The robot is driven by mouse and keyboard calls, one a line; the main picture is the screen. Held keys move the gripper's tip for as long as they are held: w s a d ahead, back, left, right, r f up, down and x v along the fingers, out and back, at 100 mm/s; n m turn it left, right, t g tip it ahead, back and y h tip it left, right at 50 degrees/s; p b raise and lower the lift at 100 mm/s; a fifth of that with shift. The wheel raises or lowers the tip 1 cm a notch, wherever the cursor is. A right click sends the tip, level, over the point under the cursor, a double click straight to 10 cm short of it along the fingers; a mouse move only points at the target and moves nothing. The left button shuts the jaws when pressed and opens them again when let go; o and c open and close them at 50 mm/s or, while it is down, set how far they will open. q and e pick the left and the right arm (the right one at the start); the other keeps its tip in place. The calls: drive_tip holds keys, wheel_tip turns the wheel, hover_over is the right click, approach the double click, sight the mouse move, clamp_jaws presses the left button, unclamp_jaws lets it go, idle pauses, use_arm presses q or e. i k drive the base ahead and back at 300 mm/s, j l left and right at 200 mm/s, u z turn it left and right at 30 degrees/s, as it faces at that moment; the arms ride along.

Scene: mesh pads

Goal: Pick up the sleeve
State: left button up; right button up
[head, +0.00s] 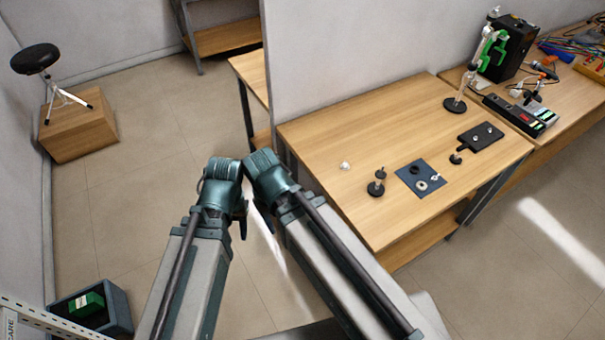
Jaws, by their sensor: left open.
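I cannot tell for sure which small part is the sleeve. A small white piece (345,166) lies alone on the left part of the wooden table (345,125). A pale ring (421,186) and a small light part (436,177) lie on a dark square pad (408,179), with a dark round part (415,169) at its back. My left gripper (241,222) is open, partly hidden, in front of the table's left side and apart from all the parts. My right arm is folded beside it; its gripper (268,222) is mostly hidden and its jaws are unclear.
A dark post on a round base (376,188) stands left of the pad. A smaller post (456,158) and a black plate (481,137) are to the right. A taller stand (454,104) is at the back. The table's front left is clear.

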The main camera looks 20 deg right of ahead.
sight(345, 166)
drive_tip(key=j+z, duration=0.2)
drive_tip(key=j, duration=0.6)
drive_tip(key=z, duration=1.05)
drive_tip(key=i+j, duration=0.1)
drive_tip(key=i, duration=0.35)
